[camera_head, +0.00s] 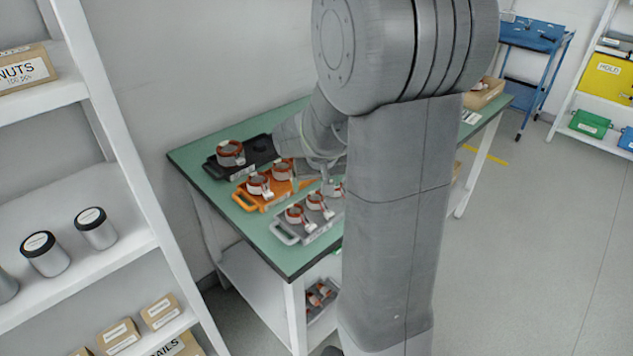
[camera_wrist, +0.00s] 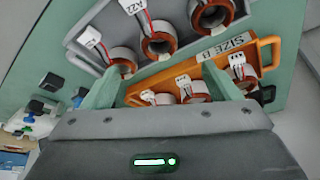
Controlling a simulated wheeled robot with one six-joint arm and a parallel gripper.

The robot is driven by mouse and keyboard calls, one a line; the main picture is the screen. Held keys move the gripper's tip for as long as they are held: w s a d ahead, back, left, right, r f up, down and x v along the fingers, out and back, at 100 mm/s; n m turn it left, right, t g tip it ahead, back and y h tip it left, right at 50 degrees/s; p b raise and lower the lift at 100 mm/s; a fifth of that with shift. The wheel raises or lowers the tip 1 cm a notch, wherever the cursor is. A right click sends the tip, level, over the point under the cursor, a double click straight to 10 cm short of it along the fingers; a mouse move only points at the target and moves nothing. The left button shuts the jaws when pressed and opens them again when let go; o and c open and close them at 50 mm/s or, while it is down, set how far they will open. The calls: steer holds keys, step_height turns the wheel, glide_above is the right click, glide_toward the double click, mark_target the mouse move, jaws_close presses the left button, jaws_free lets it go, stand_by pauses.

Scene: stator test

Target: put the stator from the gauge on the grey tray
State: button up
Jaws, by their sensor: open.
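The grey tray (camera_head: 284,236) lies at the table's front end and holds stators (camera_head: 295,214) with copper-coloured windings and white tags. In the wrist view the grey tray (camera_wrist: 182,18) is at the top, with three tagged stators, one of them (camera_wrist: 158,42) near its middle. My gripper (camera_wrist: 162,86) is open, its two pale green fingers apart over the orange tray (camera_wrist: 268,50), with nothing visibly held between them. In the head view my arm hides most of the gripper. I cannot make out a gauge in either view.
The orange tray, marked SIZE B, holds three small stators (camera_wrist: 192,91). A black tray (camera_head: 212,170) with one larger stator (camera_head: 230,152) lies behind it. Dark items (camera_wrist: 52,82) show at the wrist view's left. A white shelf (camera_head: 90,190) stands left of the table.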

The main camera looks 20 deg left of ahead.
steer(key=v, duration=1.3)
steer(key=shift+r+p, duration=0.2)
steer(key=shift+p, duration=0.2)
steer(key=shift+d, duration=0.2)
